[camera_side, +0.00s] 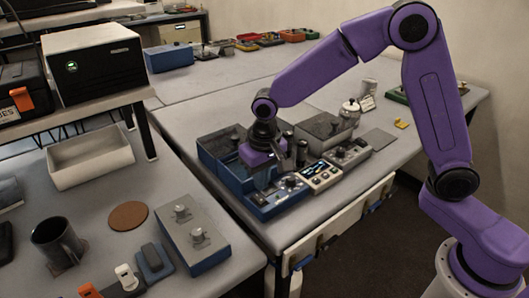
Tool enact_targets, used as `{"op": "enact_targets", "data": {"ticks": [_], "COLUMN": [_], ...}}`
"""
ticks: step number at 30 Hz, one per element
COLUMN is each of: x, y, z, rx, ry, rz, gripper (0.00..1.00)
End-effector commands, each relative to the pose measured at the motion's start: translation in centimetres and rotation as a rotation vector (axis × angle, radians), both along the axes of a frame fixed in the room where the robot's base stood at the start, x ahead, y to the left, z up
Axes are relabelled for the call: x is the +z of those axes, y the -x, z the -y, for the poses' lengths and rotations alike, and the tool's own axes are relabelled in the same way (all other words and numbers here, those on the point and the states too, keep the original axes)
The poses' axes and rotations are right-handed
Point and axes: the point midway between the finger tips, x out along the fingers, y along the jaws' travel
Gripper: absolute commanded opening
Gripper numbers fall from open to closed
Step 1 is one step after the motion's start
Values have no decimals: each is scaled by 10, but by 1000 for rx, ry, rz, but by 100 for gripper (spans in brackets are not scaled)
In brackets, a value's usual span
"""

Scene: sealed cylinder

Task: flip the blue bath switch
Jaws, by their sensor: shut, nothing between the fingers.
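The blue bath (264,206) stands on the right-hand table, an open blue box with a low control panel along its front. Dark knobs or switches (291,182) sit on that panel; they are too small to tell which is the switch or how it is set. My gripper (281,172) points down over the bath, close behind the panel. It is shut and empty. Whether the fingertips touch anything cannot be told. My purple hand hides part of the bath's inside.
A cream unit with a lit display (321,175) and a grey unit (349,152) adjoin the panel on the right. A grey-topped box (324,130) and a metal pot (350,111) stand behind. The tabletop farther back is mostly clear.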

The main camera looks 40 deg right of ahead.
Motion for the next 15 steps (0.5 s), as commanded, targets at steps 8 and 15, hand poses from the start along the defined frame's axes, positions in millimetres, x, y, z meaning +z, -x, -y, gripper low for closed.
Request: {"op": "enact_targets", "data": {"ticks": [8, 15], "x": [59, 95], "y": [9, 15], "z": [-1, 0], "rx": [1, 0], "ry": [-3, -2], "rz": [3, 2], "gripper": [0, 0]}}
